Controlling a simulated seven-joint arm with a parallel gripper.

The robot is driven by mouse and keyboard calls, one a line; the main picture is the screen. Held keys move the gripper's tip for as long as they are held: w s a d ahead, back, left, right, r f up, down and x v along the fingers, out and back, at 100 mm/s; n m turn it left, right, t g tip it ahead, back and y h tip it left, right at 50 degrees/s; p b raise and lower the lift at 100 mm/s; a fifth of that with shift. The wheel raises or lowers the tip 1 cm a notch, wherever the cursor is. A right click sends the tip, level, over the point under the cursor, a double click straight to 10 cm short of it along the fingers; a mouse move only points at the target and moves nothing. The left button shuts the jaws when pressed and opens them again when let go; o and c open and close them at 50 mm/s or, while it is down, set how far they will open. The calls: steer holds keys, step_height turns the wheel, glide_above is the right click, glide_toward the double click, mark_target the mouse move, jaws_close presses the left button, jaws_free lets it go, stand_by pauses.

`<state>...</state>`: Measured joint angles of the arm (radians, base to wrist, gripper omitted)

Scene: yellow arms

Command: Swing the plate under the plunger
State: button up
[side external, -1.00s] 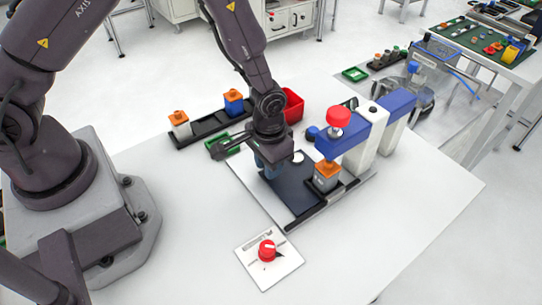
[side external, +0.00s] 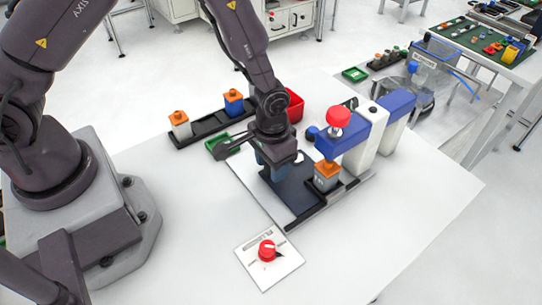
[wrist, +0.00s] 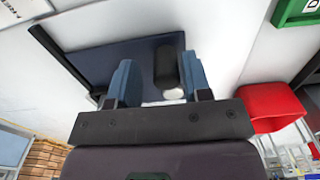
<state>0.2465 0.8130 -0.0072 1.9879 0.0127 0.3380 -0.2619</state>
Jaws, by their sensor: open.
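The dark navy plate (side external: 298,200) lies flat on the pale base, left of the press. A black upright peg (wrist: 167,62) on the plate stands between my open fingers in the wrist view, nearer the right finger; a white round piece shows beside it. My gripper (side external: 278,178) is open, low over the plate in the side view. The plunger with its red knob (side external: 338,117) sits on the blue press arm (side external: 330,148). A grey block with an orange top (side external: 327,177) stands below that arm. The plate (wrist: 110,58) is not under it.
A black tray (side external: 212,125) holds an orange-topped grey block and an orange-topped blue block at the back left. A red bin (side external: 294,106) and a green tray (side external: 217,145) are behind my gripper. A red dial on a white panel (side external: 269,260) is in front. The table's right front is clear.

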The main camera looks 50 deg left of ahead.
steer(key=shift+r, duration=3.6)
